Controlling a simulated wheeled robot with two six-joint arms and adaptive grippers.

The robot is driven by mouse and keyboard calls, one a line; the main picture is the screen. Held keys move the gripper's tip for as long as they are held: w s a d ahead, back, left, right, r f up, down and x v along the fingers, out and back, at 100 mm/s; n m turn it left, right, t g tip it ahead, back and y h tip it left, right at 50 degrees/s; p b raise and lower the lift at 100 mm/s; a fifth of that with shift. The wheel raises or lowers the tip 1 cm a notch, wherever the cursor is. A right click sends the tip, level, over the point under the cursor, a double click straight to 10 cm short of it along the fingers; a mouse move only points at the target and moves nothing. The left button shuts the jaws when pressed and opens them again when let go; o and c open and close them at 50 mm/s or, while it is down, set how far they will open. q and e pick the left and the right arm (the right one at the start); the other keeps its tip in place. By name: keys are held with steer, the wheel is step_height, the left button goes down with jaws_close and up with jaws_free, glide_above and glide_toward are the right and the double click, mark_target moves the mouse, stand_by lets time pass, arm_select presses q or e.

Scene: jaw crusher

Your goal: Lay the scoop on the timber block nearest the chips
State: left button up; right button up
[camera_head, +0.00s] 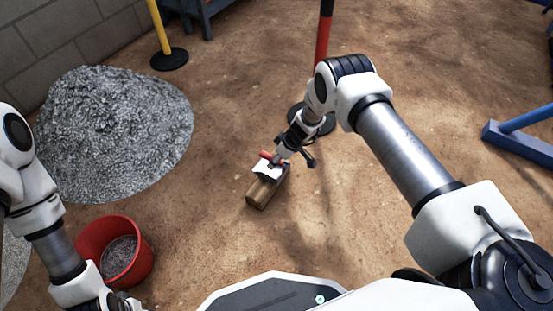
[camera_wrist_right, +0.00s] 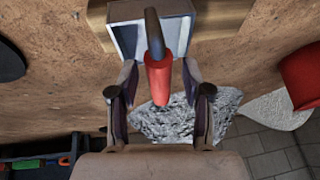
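The scoop (camera_head: 266,168) has a pale grey metal pan and a red handle. It rests on the timber block (camera_head: 259,195), and its pan also shows in the right wrist view (camera_wrist_right: 184,30) with the timber (camera_wrist_right: 222,20) behind it. My right gripper (camera_head: 280,160) is at the scoop. In the wrist view its fingers (camera_wrist_right: 159,76) stand apart on both sides of the red handle (camera_wrist_right: 159,82), with a gap on each side. The heap of grey chips (camera_head: 115,130) lies to the left. My left arm is at the lower left, its fingers out of frame.
A red bucket (camera_head: 140,262) holding grey material stands at the lower left. A red and black post (camera_head: 323,40) on a dark base stands just beyond my right gripper. A yellow post (camera_head: 160,28) and a blue frame (camera_head: 520,140) stand farther out.

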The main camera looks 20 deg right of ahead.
steer(key=shift+r, duration=0.2)
steer(key=p+v, duration=0.6)
steer(key=v, duration=0.6)
steer(key=s+d+f+m+g+h, duration=0.2)
steer(key=s+h, duration=0.1)
steer(key=s, duration=0.9)
steer(key=s+d+f+m+g+h, duration=0.1)
steer(key=s+m+g+h, duration=0.1)
steer(key=s, duration=1)
steer(key=s+a+r+m, duration=0.1)
steer(key=s+a+r, duration=0.1)
steer(key=s, duration=0.3)
steer(key=s+a+r+m+t+y, duration=0.1)
steer(key=s+a+r+m, duration=0.1)
steer(key=s, duration=0.3)
steer(key=shift+r+m, duration=0.3)
steer(key=shift+r, duration=0.1)
steer(key=shift+s, duration=0.15)
